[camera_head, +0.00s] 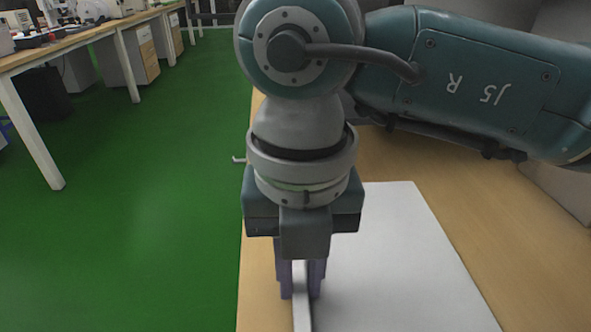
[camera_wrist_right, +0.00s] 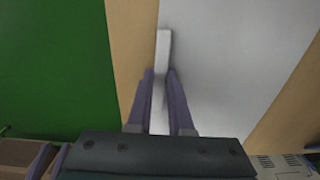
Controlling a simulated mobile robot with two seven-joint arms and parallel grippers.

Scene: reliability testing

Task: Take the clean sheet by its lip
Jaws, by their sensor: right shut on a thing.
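The clean sheet (camera_head: 408,265) is a flat pale grey sheet lying on a wooden table. Its raised white lip (camera_head: 302,318) runs along its left edge. My right gripper (camera_head: 301,292) points down at this edge, with one finger on each side of the lip, and is shut on it. In the right wrist view the sheet (camera_wrist_right: 225,70) fills the upper right, and the lip (camera_wrist_right: 163,55) passes between the two purple-grey fingers (camera_wrist_right: 160,80). My left gripper is not in view.
The wooden table (camera_head: 465,215) has bare surface right of the sheet and a narrow strip on its left. Green floor (camera_head: 150,190) lies beyond the left edge. A workbench (camera_head: 85,38) with equipment stands at the far left. A grey box (camera_head: 560,190) is at the right.

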